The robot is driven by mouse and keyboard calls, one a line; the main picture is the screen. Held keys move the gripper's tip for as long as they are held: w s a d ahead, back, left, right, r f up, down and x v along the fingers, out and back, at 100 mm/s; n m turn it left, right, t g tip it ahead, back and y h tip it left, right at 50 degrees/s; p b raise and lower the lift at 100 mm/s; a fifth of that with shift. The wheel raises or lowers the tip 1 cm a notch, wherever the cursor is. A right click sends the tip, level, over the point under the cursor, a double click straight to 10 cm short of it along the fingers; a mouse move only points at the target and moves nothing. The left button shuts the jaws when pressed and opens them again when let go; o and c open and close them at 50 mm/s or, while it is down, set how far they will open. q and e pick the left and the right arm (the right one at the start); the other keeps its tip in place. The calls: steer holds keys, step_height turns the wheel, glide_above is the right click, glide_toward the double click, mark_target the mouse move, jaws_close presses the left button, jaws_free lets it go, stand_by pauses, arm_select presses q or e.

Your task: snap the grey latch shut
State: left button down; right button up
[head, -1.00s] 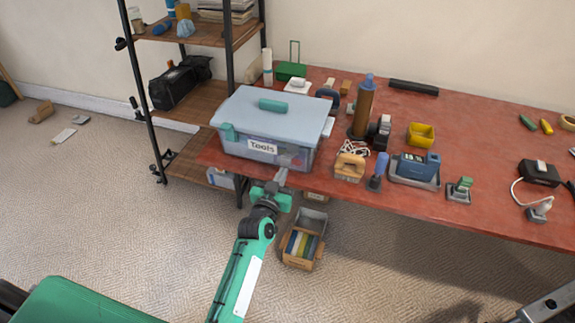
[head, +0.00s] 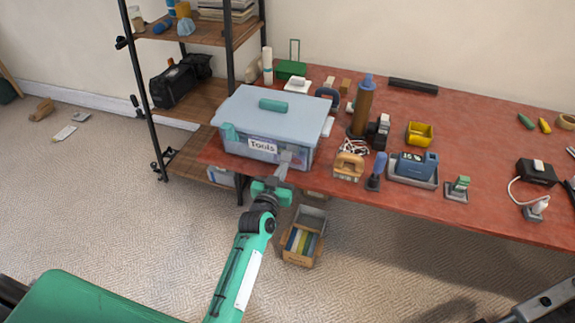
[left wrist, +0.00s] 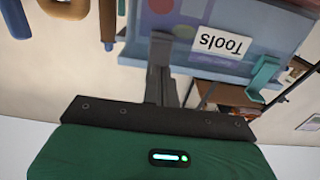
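The lidded tool box (head: 250,147), labelled "Tools", stands at the table's left front corner. A teal latch (head: 228,132) sits at the left of its front, also seen in the left wrist view (left wrist: 264,80). The grey latch (head: 287,156) is at the right of the front, mostly hidden by my fingers. My left gripper (head: 283,168) reaches up to it from below and in front, seemingly touching. Its fingers (left wrist: 161,72) look close together with nothing clearly between them. Whether the latch is fastened is unclear.
The ladder shelf (head: 190,100) is behind left.

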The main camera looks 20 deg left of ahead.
mark_target(285, 156)
arm_select(q)
steer(key=shift+w+r+p, duration=0.25)
steer(key=shift+r+p, duration=0.3)
steer(key=shift+r, duration=0.15)
steer(key=shift+w+r+p, duration=0.3)
steer(key=shift+r+p, duration=0.15)
steer(key=shift+p, duration=0.05)
steer(key=shift+w+r, duration=0.15)
steer(key=shift+w+r+p, duration=0.5)
steer(key=shift+p, duration=0.05)
